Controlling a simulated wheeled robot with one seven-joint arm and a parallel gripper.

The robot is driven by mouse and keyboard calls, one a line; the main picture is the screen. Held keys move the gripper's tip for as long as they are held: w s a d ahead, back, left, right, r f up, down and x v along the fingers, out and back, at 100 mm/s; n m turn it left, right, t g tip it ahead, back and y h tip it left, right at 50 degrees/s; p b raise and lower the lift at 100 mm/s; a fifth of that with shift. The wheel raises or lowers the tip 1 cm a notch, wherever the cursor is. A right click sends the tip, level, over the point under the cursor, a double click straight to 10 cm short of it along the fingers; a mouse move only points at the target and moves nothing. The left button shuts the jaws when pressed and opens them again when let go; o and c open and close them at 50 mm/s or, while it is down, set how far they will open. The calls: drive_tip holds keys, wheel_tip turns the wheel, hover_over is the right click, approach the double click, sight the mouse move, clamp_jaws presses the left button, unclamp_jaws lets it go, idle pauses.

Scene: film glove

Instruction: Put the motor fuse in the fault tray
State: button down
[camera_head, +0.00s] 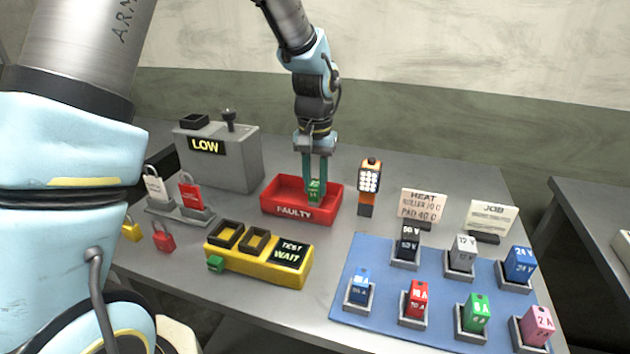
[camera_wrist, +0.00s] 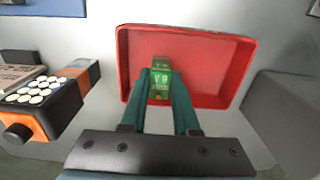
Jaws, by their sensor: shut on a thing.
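The red fault tray (camera_head: 328,214), marked FAULTY, stands on the grey bench near the middle of the head view. It also shows in the wrist view (camera_wrist: 218,70), with bare floor around the fuse. My gripper (camera_head: 316,184) points down into the tray and is shut on a green fuse (camera_head: 314,193). The green fuse also shows between the fingertips in the wrist view (camera_wrist: 160,84), with its lettering partly readable. The fuse is inside the tray's outline, low between the walls. I cannot tell whether it touches the tray floor.
A yellow tester (camera_head: 260,262) reading TEST WAIT stands in front of the tray. A grey box (camera_head: 235,165) marked LOW is behind left. An orange-black device (camera_head: 369,178) stands close to the tray's right. Several fuses in holders stand on a blue mat (camera_head: 385,262).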

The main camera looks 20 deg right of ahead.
sight(315, 183)
drive_tip(key=shift+f, duration=0.2)
drive_tip(key=shift+f, duration=0.15)
drive_tip(key=c, duration=0.7)
unclamp_jaws()
drive_tip(key=shift+o, duration=0.2)
wheel_tip(315, 183, up, 12)
drive_tip(key=b, duration=0.2)
drive_tip(key=shift+r, duration=0.2)
